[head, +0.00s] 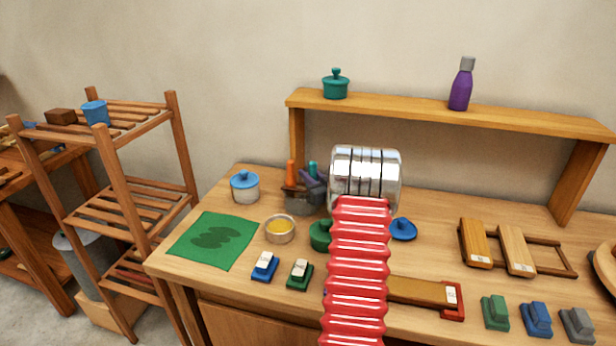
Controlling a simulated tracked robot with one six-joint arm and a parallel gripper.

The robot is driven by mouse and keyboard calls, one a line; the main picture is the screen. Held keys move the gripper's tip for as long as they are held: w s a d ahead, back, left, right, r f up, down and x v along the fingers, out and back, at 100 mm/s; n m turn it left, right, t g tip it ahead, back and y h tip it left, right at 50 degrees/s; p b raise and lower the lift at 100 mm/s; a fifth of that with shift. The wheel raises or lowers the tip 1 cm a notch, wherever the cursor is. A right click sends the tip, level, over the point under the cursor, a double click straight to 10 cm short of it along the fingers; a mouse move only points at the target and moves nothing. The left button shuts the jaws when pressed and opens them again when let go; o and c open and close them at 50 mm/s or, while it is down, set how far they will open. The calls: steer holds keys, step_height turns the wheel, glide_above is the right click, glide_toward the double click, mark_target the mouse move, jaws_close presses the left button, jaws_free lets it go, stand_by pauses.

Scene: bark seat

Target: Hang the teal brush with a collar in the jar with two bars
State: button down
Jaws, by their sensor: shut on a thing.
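My gripper (311,183) is the slate-coloured shape left of my shiny banded wrist, partly hidden by it. It is shut on the teal brush, whose teal handle end (313,167) stands up just above the jaws. The brush's collar and lower part are hidden. The brush is at a dark grey pot (302,205), beside an upright orange handle (291,171); I cannot tell whether the brush is still inside the pot. I cannot make out the jar with two bars; my wrist and red arm cover the middle of the bench. A blue-lidded jar (244,188) stands left of the pot.
A green lid (320,235) and a blue lid (403,229) lie beside my arm. A bowl of yellow stuff (280,229) and a green mat (212,240) are at left. A raised shelf (430,106) spans the back. Small blocks line the front; wooden brushes rest on a rack (548,257) at right.

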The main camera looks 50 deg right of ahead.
steer(key=shift+f, duration=0.4)
steer(key=c, duration=1.5)
jaws_free()
steer(key=shift+o, duration=0.2)
steer(key=shift+o, duration=1.4)
steer(key=shift+w+r, duration=0.1)
steer(key=shift+r, duration=0.05)
steer(key=shift+r, duration=3.35)
